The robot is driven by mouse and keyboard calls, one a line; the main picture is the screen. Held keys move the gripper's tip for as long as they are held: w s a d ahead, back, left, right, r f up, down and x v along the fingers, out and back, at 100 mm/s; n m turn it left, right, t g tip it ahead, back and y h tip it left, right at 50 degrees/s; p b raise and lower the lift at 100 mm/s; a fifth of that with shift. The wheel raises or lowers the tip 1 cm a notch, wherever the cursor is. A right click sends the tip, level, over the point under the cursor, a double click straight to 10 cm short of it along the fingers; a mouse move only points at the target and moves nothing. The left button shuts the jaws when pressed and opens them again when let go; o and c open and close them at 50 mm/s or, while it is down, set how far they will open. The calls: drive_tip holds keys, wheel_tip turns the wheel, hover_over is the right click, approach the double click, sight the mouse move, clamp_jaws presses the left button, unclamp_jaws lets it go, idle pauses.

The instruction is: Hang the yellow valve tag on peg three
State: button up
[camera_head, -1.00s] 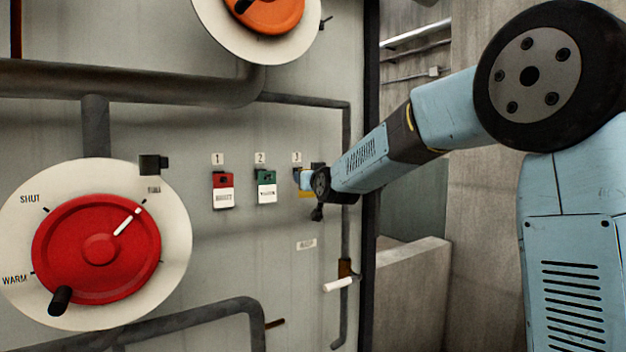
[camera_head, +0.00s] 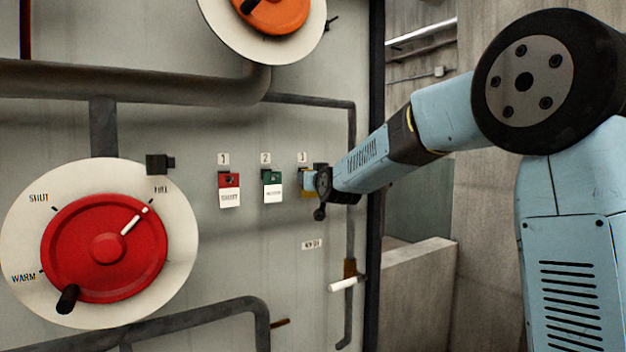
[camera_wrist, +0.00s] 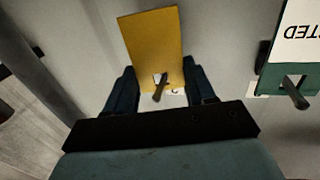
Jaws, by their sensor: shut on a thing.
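The yellow tag (camera_wrist: 155,45) is between the two fingers of my gripper (camera_wrist: 160,88) in the wrist view, which sees the panel upside down. A dark peg (camera_wrist: 160,90) sticks out at the tag's pale hole and appears to pass through it. In the head view my gripper (camera_head: 310,183) is at the panel just under the number 3 label (camera_head: 303,157), shut on the tag. Only a yellow sliver of the tag (camera_head: 308,195) shows there; the gripper hides the rest and the peg.
A red tag (camera_head: 229,180) hangs under label 1 and a green tag (camera_head: 272,178) under label 2, close to my gripper's left. A pipe (camera_head: 351,220) runs down the panel on the right. The red handwheel (camera_head: 75,250) is at lower left.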

drive_tip(key=o, duration=1.1)
drive_tip(key=v, duration=1.4)
drive_tip(key=s+d+f+m+g+h, duration=0.1)
drive_tip(key=s+d+f, duration=0.4)
drive_tip(key=s, duration=0.6)
drive_tip(key=s+d+f+m+g+h, duration=0.1)
drive_tip(key=s+d+f+g+h, duration=0.2)
drive_tip(key=s+d+f+g, duration=0.3)
drive_tip(key=s+d+f+m+g+h, duration=0.1)
drive_tip(key=s+d+f+g, duration=0.3)
drive_tip(key=s+d, duration=0.6)
drive_tip(key=shift+s+d+f+m+h, duration=0.15)
drive_tip(key=shift+s+f, duration=0.25)
drive_tip(key=shift+s, duration=0.65)
drive_tip(key=shift+s+a+f+m+h, duration=0.1)
drive_tip(key=shift+s+f, duration=0.35)
drive_tip(key=shift+s, duration=0.6)
drive_tip(key=shift+s+d+f+m+h, duration=0.15)
drive_tip(key=shift+s+f, duration=0.25)
drive_tip(key=shift+s, duration=0.7)
